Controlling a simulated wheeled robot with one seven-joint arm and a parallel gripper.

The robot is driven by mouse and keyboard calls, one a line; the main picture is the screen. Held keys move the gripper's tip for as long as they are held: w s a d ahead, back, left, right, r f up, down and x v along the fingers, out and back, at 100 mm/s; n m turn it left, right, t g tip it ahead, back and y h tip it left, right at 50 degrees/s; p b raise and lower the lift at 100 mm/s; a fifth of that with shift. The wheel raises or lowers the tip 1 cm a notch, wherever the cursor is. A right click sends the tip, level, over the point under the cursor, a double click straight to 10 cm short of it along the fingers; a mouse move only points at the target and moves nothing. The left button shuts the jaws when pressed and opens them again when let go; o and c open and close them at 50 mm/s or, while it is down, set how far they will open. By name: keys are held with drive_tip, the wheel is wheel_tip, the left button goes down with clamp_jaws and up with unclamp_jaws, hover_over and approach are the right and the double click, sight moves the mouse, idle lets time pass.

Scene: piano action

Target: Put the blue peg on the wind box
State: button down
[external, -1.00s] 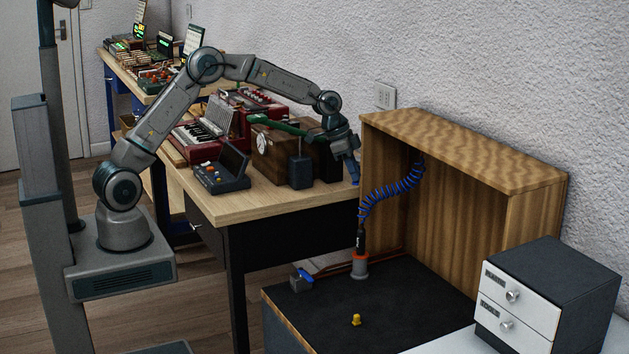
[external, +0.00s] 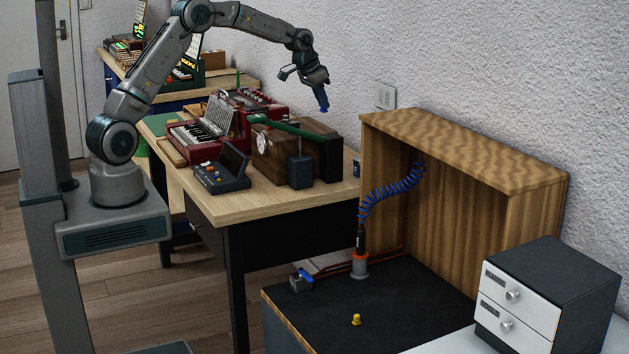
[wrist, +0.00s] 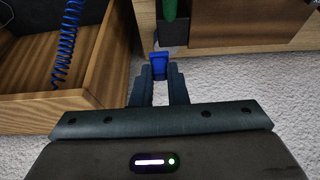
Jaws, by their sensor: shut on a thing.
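The blue peg (wrist: 160,62) is between the fingertips of my gripper (wrist: 160,84) in the wrist view, and the jaws are shut on it. In the external view my gripper (external: 320,95) points down with the peg (external: 324,108) at its tip, in the air above and to the right of a brown wooden box. This box, which looks like the wind box (external: 275,165), has a round gauge, a dark right end and a green lever (external: 295,129) across its top. The wrist view also shows the green lever (wrist: 170,9) at the top.
A small blue item (external: 357,168) stands at the table's right edge. A wooden cabinet (external: 460,150) with a blue coiled hose (external: 390,193) stands to the right. A red keyboard instrument (external: 200,135), a dark console (external: 223,172) and a grey block (external: 300,170) are on the table.

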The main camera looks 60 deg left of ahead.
drive_tip(key=a+f, duration=0.1)
drive_tip(key=a, duration=0.1)
drive_tip(key=w+a+f+p, duration=0.1)
drive_tip(key=a+f, duration=0.1)
drive_tip(key=a, duration=0.1)
drive_tip(key=w+a+f+p, duration=0.1)
drive_tip(key=a+f, duration=0.1)
drive_tip(key=shift+w+a, duration=0.1)
drive_tip(key=shift+a, duration=0.25)
drive_tip(key=shift+f+p, duration=0.75)
drive_tip(key=shift+f, duration=1.1)
drive_tip(key=shift+f, duration=0.2)
drive_tip(key=c, duration=1.4)
unclamp_jaws()
drive_tip(key=shift+c, duration=0.2)
drive_tip(key=shift+r, duration=0.1)
drive_tip(key=shift+r, duration=0.15)
drive_tip(key=b+v, duration=0.2)
drive_tip(key=v, duration=1)
drive_tip(key=shift+b, duration=0.35)
